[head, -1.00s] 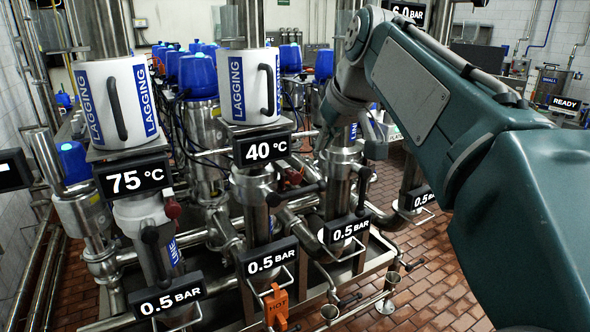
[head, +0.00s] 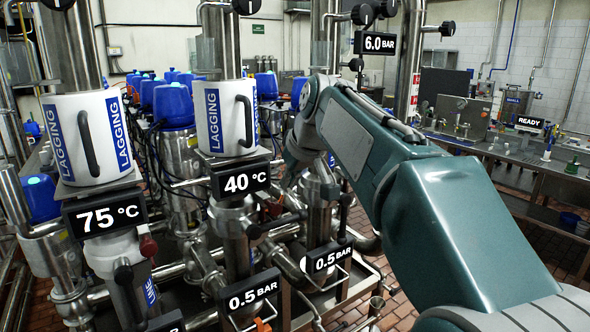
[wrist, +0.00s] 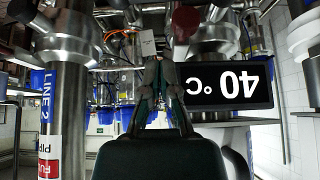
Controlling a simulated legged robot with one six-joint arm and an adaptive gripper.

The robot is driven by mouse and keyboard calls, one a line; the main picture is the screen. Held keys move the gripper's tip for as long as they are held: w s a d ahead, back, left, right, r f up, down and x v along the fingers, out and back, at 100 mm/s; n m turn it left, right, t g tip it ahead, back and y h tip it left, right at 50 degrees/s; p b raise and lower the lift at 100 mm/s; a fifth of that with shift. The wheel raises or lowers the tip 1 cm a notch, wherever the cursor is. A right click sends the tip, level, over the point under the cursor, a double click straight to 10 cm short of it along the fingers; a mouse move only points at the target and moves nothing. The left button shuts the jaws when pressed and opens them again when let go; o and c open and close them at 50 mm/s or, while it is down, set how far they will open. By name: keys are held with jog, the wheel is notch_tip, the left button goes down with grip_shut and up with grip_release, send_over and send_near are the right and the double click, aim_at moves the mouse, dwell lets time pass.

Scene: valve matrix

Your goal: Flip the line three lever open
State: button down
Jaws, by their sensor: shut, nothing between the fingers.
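My gripper (wrist: 160,95) shows in the wrist view, its two dark fingers drawn together and empty. A lever with a black grip (head: 345,200) stands by that pipe. In the wrist view, upside down, a dark red knob (wrist: 186,22) is beside the 40 °C display (wrist: 229,86), and a pipe marked LINE 2 (wrist: 62,100) stands at left. No line three label is readable; I cannot tell which lever it names.
Lagging-wrapped pipes (head: 91,140) and (head: 226,118) stand at left. A 75 °C display (head: 103,214) and 0.5 BAR displays (head: 254,291) and (head: 331,257) project forward. A 6.0 BAR display (head: 375,43) hangs above my arm. Several blue-capped valves crowd behind. A steel bench (head: 560,180) is at right.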

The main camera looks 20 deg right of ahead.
aim_at(287, 219)
jog(key=x, duration=0.3)
jog(key=shift+w+d+f, duration=0.1)
jog(key=shift+f, duration=0.1)
jog(key=f, duration=0.3)
jog(key=shift+s+d, duration=0.2)
jog(key=shift+s, duration=0.05)
jog(key=shift+s+a+f, duration=0.1)
jog(key=shift+f, duration=0.4)
